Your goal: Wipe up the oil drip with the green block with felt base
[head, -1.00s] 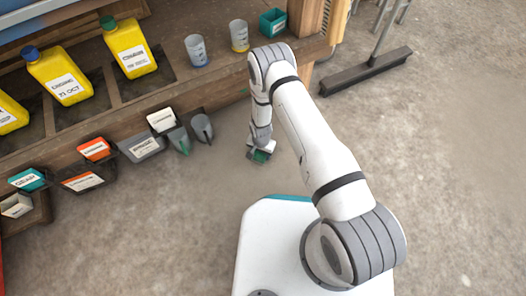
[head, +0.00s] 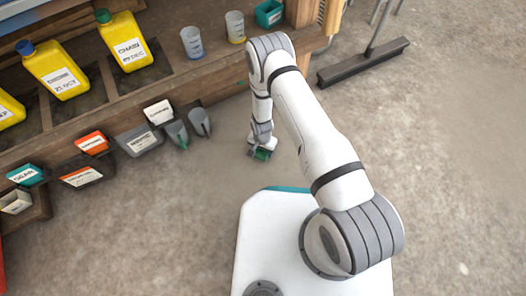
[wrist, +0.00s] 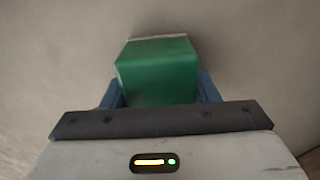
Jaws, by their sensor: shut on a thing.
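My gripper (head: 260,153) is low over the concrete floor, in front of the workbench. It is shut on the green block (wrist: 158,72), which sits between the blue-grey fingers in the wrist view. A pale strip, likely the felt base, shows at the block's far edge. In the head view only a small part of the block (head: 262,155) shows under the wrist. I cannot tell whether it touches the floor. I see no oil drip in either view; it may be hidden by the block or my arm.
The wooden workbench (head: 170,95) holds yellow bottles (head: 125,40), two measuring cups (head: 192,42) and a teal bin (head: 270,14). Labelled bins (head: 140,140) and scoops (head: 199,122) hang along its front.

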